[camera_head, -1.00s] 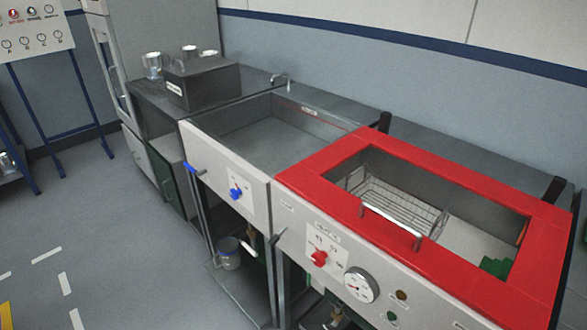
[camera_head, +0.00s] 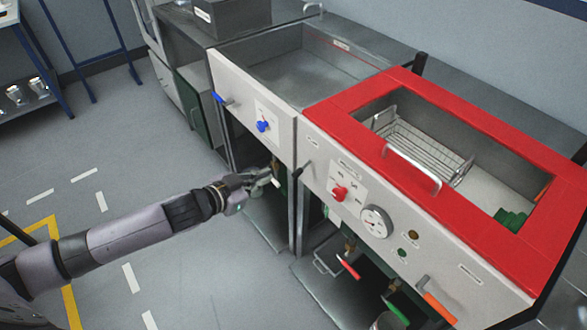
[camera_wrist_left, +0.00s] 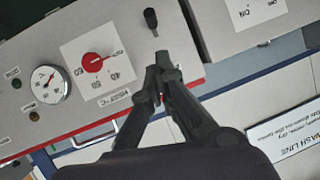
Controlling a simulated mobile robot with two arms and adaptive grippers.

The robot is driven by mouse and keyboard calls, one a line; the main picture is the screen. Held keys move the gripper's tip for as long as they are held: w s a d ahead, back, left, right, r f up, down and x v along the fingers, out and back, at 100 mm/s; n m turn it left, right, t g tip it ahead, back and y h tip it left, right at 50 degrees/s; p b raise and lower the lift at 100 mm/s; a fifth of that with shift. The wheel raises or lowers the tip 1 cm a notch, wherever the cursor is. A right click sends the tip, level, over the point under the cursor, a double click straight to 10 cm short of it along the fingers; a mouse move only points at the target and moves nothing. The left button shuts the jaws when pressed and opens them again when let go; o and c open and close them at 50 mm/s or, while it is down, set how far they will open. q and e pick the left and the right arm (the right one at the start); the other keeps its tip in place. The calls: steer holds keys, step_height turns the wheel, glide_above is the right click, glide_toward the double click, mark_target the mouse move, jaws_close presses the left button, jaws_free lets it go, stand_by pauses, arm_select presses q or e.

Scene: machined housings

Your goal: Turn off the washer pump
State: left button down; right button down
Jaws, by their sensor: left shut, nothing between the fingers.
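The red-rimmed washer (camera_head: 340,118) has a front panel with a red knob (camera_head: 339,194), a round gauge (camera_head: 375,222) and a small black lever (camera_head: 297,171) at its left end. The left wrist view shows the red knob (camera_wrist_left: 92,63), gauge (camera_wrist_left: 47,84) and black lever (camera_wrist_left: 151,18). I cannot tell which control is the pump's. My left gripper (camera_head: 272,180) is shut and empty, in front of the panel near the black lever. Its fingertips (camera_wrist_left: 163,62) show just below the lever in the wrist view, seemingly apart from it. My right gripper is out of view.
Left of the washer is a grey sink (camera_head: 300,68) with a blue knob (camera_head: 263,126) and a blue lever (camera_head: 222,98). Below the washer panel are red (camera_head: 349,267) and orange (camera_head: 440,307) handles. A wire basket (camera_head: 420,147) sits inside the washer. The floor at left is open.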

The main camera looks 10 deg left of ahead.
arm_select(q)
steer(key=r, duration=0.2)
steer(key=p, duration=0.1)
glide_toward(301, 173)
steer(key=w+d+r, duration=0.2)
steer(key=w+r, duration=0.1)
steer(key=shift+h, duration=0.3)
steer(key=shift+w+d+f, duration=0.2)
steer(key=shift+w+f, duration=0.4)
steer(key=shift+f, duration=0.35)
steer(key=shift+w+d+f, duration=0.2)
steer(key=shift+w+f, duration=0.35)
steer(key=shift+f, duration=0.4)
steer(key=f+b, duration=0.2)
steer(key=b, duration=0.2)
steer(key=shift+w+t, duration=0.1)
steer(key=shift+t, duration=0.3)
steer(key=shift+h, duration=0.3)
steer(key=shift+f, duration=0.1)
steer(key=shift+f, duration=0.1)
